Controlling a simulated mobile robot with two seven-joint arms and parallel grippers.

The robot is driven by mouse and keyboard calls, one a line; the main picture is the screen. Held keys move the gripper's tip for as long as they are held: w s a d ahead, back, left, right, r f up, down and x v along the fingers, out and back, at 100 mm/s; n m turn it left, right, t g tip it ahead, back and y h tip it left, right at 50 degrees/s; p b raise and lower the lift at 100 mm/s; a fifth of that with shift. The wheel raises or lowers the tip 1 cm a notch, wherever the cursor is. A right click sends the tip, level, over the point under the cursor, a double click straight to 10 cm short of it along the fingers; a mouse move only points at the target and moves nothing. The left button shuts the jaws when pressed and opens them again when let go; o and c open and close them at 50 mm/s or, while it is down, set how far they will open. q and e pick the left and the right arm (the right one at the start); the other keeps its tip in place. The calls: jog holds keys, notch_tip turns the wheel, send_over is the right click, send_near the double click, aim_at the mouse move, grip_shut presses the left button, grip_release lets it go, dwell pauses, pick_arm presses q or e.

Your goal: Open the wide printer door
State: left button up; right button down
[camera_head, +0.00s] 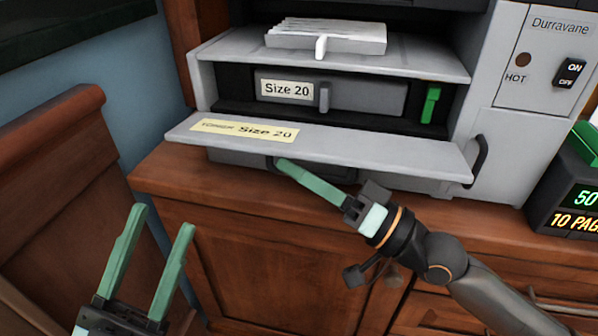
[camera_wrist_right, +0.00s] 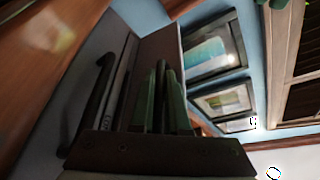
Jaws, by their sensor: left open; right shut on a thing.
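The wide printer door (camera_head: 350,150) is a light grey panel with a yellow "Size 20" label. It is folded down and outward at the printer's front, so the compartment behind it shows. My right gripper (camera_head: 284,165) is shut at the dark handle (camera_head: 271,163) under the door's front edge; the fingers hide most of that handle. My left gripper (camera_head: 162,222) is open and empty, low at the left, apart from the printer.
Inside the opening are a grey "Size 20" tray (camera_head: 375,97) and a green lever (camera_head: 430,103). A paper tray (camera_head: 340,42) sits above. The wooden cabinet (camera_head: 270,240) stands below, a chair (camera_head: 60,170) at left, a display box (camera_head: 568,200) at right.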

jog(key=shift+w+f+b, duration=0.15)
jog(key=shift+f+b, duration=0.15)
jog(key=shift+f, duration=0.3)
jog(key=c, duration=0.9)
grip_release()
jog(key=shift+d, duration=0.1)
jog(key=shift+b+v, duration=1.1)
jog(key=shift+v, duration=5.1)
